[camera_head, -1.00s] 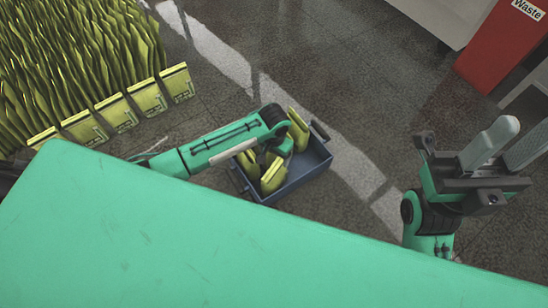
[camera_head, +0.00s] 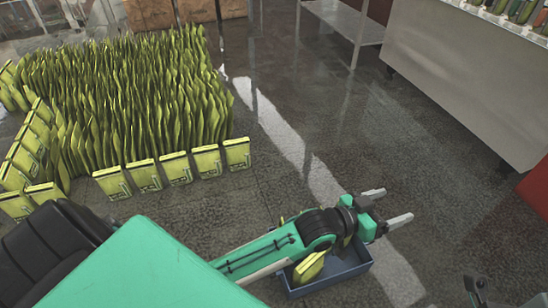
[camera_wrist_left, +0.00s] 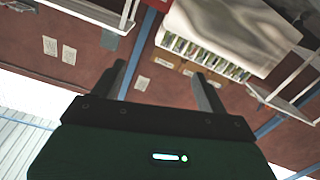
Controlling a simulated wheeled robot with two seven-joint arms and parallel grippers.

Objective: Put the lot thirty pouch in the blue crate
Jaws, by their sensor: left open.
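Many upright yellow-green pouches (camera_head: 150,95) stand packed on the floor at the left in the head view. Their labels are too small to read, so I cannot tell which is lot thirty. The blue crate (camera_head: 330,279) is at the bottom centre, partly hidden by my left arm. A yellow pouch (camera_head: 308,267) sits tilted inside it. My left gripper (camera_head: 395,206) is open and empty, beyond the crate's upper right side. Its spread fingers (camera_wrist_left: 162,85) show with nothing between them in the left wrist view. Only a part of my right gripper (camera_head: 477,287) shows at the bottom right.
A grey metal cabinet (camera_head: 465,75) with bottles on top stands at the upper right. A metal-legged shelf (camera_head: 345,20) and cardboard boxes (camera_head: 175,12) are at the back. The floor (camera_head: 290,120) between the pouches and cabinet is clear.

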